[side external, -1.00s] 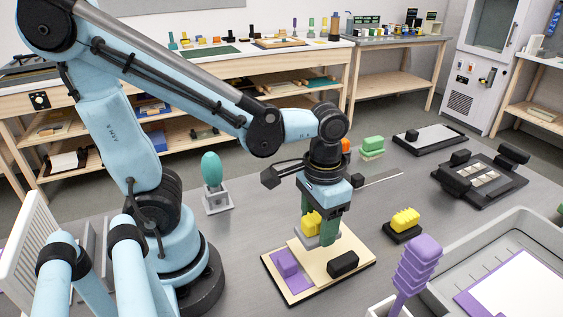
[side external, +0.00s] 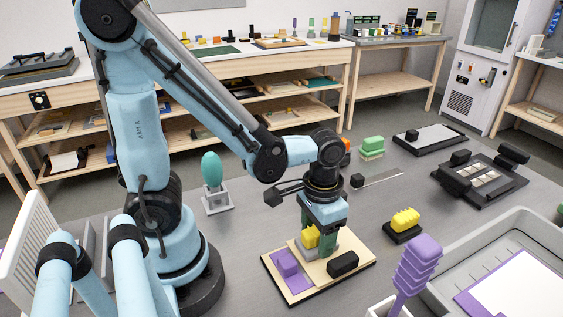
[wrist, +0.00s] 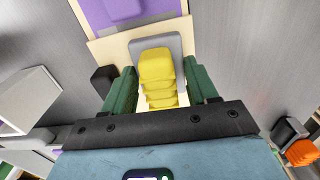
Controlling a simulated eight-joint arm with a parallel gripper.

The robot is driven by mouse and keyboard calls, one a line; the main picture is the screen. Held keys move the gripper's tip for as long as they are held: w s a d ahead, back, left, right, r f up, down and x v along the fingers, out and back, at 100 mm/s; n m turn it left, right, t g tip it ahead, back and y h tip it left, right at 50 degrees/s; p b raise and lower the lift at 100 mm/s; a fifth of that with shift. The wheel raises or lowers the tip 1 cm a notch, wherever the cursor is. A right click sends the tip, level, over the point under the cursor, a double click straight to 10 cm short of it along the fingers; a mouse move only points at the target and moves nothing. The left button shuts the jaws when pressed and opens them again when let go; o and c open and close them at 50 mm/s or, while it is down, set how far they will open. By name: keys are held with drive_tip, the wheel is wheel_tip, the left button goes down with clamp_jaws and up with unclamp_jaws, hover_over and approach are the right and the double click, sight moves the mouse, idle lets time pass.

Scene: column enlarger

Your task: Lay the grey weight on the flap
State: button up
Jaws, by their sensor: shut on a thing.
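The grey weight (wrist: 174,43) has a flat grey base and a ribbed yellow grip (side external: 309,236). My gripper (wrist: 160,76) has green fingers, one on either side of the yellow grip, and is shut on the weight. In the side view my gripper (side external: 317,242) holds it level, low over the cream board (side external: 318,272); whether its base touches the board I cannot tell. A purple panel (side external: 296,290) with a purple block (side external: 286,262) lies at the board's left. I cannot tell which part is the flap.
A black block (side external: 343,263) sits at the board's right. A yellow ribbed block on a black base (side external: 404,222) stands further right. A teal egg on a stand (side external: 212,172) is behind left. A grey tray (side external: 470,252) and purple handle (side external: 415,265) are front right.

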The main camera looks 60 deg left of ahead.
drive_tip(key=shift+f, duration=0.15)
drive_tip(key=o, duration=1.4)
wheel_tip(320, 180, up, 12)
drive_tip(key=shift+w+a+f+t, duration=0.15)
drive_tip(key=shift+w+a+t, duration=0.45)
drive_tip(key=shift+t, duration=0.6)
drive_tip(key=shift+w+a+f+t, duration=0.2)
drive_tip(key=shift+w+a+t, duration=0.15)
drive_tip(key=shift+a+t, duration=0.7)
drive_tip(key=shift+w+a+f+t, duration=0.15)
drive_tip(key=shift+w+a+t, duration=0.35)
drive_tip(key=shift+t, duration=0.85)
